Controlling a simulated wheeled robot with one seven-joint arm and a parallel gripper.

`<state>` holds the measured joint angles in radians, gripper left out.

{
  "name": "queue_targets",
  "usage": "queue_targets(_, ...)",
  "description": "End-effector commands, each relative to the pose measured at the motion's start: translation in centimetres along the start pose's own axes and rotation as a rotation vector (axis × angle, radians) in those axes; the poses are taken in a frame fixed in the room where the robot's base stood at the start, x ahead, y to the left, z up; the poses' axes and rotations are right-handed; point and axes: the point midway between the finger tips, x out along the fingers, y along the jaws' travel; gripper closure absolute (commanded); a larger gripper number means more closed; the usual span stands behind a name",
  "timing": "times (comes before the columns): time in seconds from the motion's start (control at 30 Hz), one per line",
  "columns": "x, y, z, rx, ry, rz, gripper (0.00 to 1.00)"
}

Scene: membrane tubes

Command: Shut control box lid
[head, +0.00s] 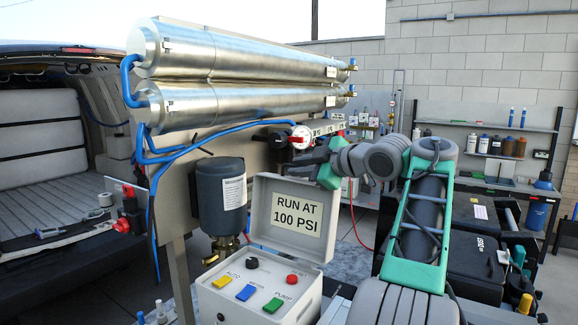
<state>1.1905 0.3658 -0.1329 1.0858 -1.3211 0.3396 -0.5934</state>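The control box (230,307) is a light grey box at the bottom centre, with colored buttons on its top panel. Its lid (262,232) stands open and upright at the back of the panel. A label on the lid's inner face reads "RUN AT 100 PSI". My gripper (305,165) is above the lid, near its top right edge, pointing left. Its fingers are dark and small here, and whether they touch the lid or hold anything is not clear.
Two steel membrane tubes (240,55) with blue hoses run above, on a tan panel. A dark pump (215,190) hangs left of the lid. An open vehicle bed (55,215) is at left. Shelves with bottles (495,145) and black cases (475,245) are at right.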

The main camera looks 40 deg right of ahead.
Motion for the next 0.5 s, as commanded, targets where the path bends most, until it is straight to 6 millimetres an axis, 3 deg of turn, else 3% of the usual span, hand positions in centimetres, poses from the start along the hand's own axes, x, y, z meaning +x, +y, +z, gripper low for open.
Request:
queue_targets(0.2, -0.20, 0.17, 0.36, 0.002, -0.006, 0.005, 0.82)
queue_targets(0.43, -0.14, 0.14, 0.27, 0.002, -0.004, 0.004, 1.00)
queue_targets(0.5, -0.12, 0.12, 0.24, 0.001, -0.004, 0.004, 1.00)
